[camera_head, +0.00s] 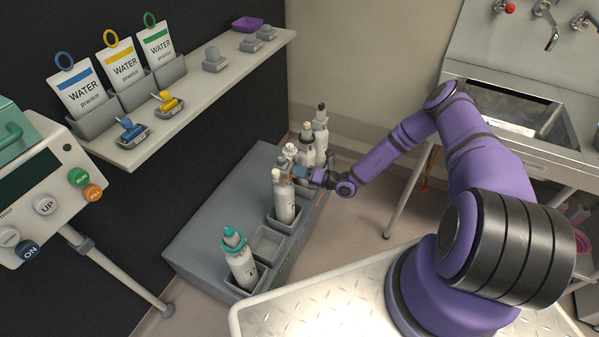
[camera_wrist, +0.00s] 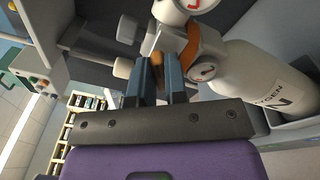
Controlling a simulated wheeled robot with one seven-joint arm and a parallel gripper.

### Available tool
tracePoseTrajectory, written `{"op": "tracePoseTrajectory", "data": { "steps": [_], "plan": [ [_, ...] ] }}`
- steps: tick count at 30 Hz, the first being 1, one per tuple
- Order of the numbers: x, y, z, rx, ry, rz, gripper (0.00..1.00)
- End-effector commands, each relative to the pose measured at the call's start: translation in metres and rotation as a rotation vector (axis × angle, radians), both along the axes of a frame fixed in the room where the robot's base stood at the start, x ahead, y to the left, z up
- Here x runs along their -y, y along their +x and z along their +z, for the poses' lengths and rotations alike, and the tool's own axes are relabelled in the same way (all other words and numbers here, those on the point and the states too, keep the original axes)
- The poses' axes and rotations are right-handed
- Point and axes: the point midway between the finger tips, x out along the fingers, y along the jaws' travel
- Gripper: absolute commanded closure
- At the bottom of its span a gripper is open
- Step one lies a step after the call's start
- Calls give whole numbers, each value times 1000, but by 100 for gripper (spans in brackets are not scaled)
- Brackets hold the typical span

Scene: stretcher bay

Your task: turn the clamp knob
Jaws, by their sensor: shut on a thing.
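My gripper (camera_wrist: 158,72) is shut on a small orange-brown knob (camera_wrist: 157,58) in the wrist view. The knob sits beside an orange-brown clamp (camera_wrist: 190,42) at the neck of a white oxygen cylinder (camera_wrist: 250,75), next to a round gauge (camera_wrist: 206,72). The fingertips hide part of the knob. The knob is too small to make out there.
Other cylinders stand close behind (camera_head: 320,136), and one with a teal top (camera_head: 240,262) stands nearer in the rack. A shelf (camera_head: 205,90) with water bags (camera_head: 81,92) is on the left wall. A sink (camera_head: 515,110) is at the right.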

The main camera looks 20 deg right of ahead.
Motion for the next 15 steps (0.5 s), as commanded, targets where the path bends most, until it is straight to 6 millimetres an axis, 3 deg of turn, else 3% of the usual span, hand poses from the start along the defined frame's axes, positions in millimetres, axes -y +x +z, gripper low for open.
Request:
{"op": "tracePoseTrajectory", "data": {
  "steps": [15],
  "plan": [
    [0, 0, -1, -55, 44, -1, 100]
  ]
}}
